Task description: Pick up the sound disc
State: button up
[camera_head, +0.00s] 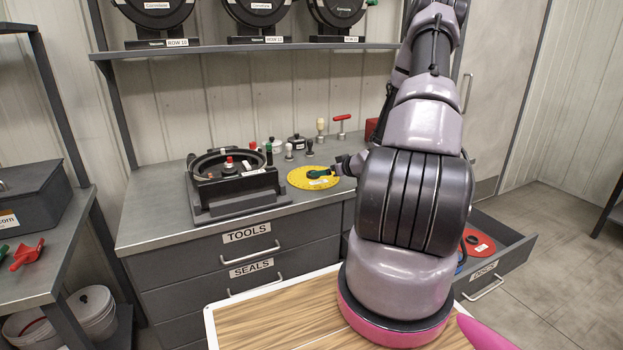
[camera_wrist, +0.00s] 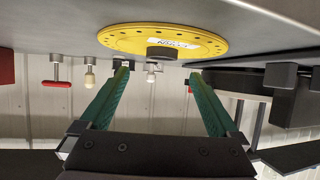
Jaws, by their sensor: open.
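A yellow disc (camera_head: 300,181) with small holes round its rim lies flat on the bench top. It also shows in the wrist view (camera_wrist: 125,38), with a dark hub and a white label too small to read. A red disc (camera_head: 480,246) lies in the open drawer at the right, partly hidden by my arm. I cannot tell from marks which disc is sound. My gripper (camera_head: 322,172) is at the yellow disc's right side in the head view. In the wrist view its green fingers (camera_wrist: 160,92) are apart and empty, with the disc beyond their tips.
A black seed meter housing (camera_head: 234,180) stands left of the yellow disc. Small knobs, a black pot (camera_head: 297,142) and a red T-handle tool (camera_head: 341,122) stand behind it. The open drawer (camera_head: 512,262) juts out at right. A shelf (camera_head: 240,47) with black round units hangs above.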

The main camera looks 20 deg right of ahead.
aim_at(316, 179)
jog(key=x, duration=0.6)
jog(key=shift+w+a+f, duration=0.2)
jog(key=shift+w+f, duration=0.05)
grip_shut()
